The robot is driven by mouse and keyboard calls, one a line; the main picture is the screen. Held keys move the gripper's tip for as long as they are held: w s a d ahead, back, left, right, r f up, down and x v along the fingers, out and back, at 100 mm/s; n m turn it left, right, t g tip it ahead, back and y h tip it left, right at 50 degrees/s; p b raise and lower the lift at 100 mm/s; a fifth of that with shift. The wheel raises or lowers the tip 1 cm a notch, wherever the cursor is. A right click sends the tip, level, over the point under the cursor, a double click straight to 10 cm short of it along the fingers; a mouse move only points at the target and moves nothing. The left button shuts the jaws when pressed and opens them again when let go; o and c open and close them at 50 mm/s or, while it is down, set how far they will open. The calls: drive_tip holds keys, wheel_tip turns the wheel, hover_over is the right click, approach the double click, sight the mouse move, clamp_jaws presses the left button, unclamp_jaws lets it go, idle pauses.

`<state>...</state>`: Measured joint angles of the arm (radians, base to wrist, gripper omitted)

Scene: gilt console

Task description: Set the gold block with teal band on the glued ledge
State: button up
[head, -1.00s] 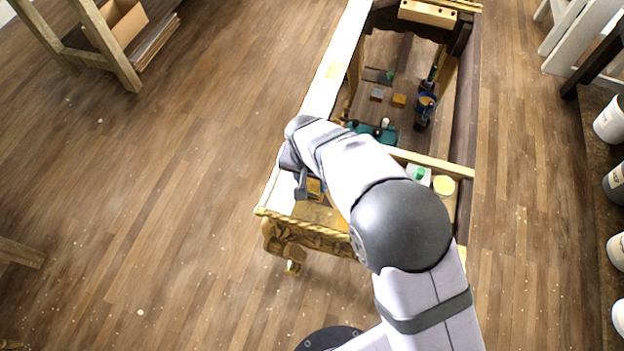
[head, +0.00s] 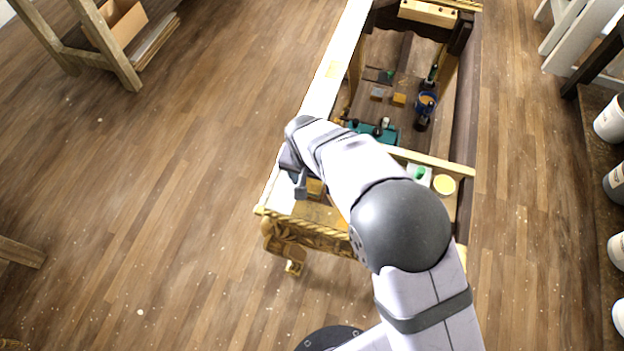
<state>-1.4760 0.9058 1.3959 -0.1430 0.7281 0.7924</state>
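A gold block (head: 316,188) shows beside the visible finger of my gripper (head: 300,187), at the near left corner of the console. My forearm and wrist hide much of this spot. No teal band can be made out on the block. I cannot tell whether the fingers are closed on it or apart from it. A pale ledge (head: 322,95) runs along the console's left side, with a faint yellowish patch toward its far part. I cannot make out glue for certain.
Inside the console are a teal tray (head: 388,132), a grey block (head: 377,93), another gold block (head: 399,99) and a blue-banded cup (head: 427,103). A wooden crossbar (head: 452,168) spans the frame near a yellow round pot (head: 443,184).

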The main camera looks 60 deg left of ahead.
drive_tip(key=shift+r, duration=0.15)
drive_tip(key=shift+s+d+r+b, duration=0.15)
drive_tip(key=shift+r+b, duration=0.25)
drive_tip(key=shift+r, duration=0.75)
drive_tip(key=shift+s+d+r+b, duration=0.1)
drive_tip(key=shift+r+b, duration=0.25)
drive_tip(key=shift+r, duration=0.85)
drive_tip(key=shift+s+d+r+b, duration=0.15)
drive_tip(key=shift+r+b, duration=0.25)
drive_tip(key=shift+r, duration=0.75)
drive_tip(key=w+d+r+m+h, duration=0.1)
drive_tip(key=w+d+m, duration=0.1)
drive_tip(key=w+d, duration=0.95)
drive_tip(key=w+d+r+m, duration=0.2)
drive_tip(key=w+d, duration=0.8)
drive_tip(key=d, duration=0.2)
drive_tip(key=w+d+m, duration=0.2)
drive_tip(key=d, duration=1.2)
drive_tip(key=s+d+m, duration=0.1)
drive_tip(key=s+d, duration=0.3)
drive_tip(key=d, duration=0.3)
drive_tip(key=s+d+f+m+g, duration=0.1)
drive_tip(key=s+d+m, duration=0.1)
drive_tip(key=s+d, duration=0.2)
drive_tip(key=d, duration=0.3)
drive_tip(key=shift+d+f, duration=0.2)
drive_tip(key=shift+d, duration=0.15)
